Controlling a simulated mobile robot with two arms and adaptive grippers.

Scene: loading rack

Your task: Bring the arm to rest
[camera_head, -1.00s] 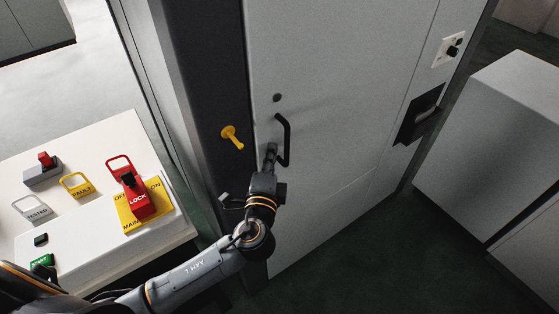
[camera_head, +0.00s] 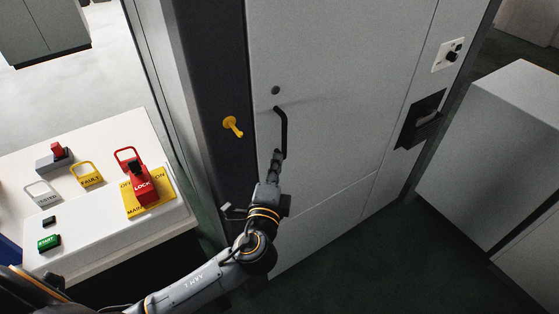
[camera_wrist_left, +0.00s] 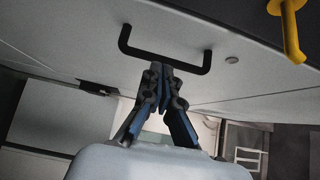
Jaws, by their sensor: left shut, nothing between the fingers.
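My left gripper (camera_head: 277,156) is shut and empty in front of the grey cabinet door (camera_head: 340,100). Its fingertips are close to the lower end of the black door handle (camera_head: 284,130). In the left wrist view the closed fingertips (camera_wrist_left: 161,68) show just below the black handle bar (camera_wrist_left: 165,55); whether they touch it I cannot tell. My right gripper is in neither view.
A yellow key-like lever (camera_head: 232,125) sticks out of the dark door frame left of the handle. A white bench (camera_head: 95,140) at left carries a red lock (camera_head: 143,188), tags and a green START button (camera_head: 49,243). A grey cabinet (camera_head: 510,150) stands at right. Dark floor between is clear.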

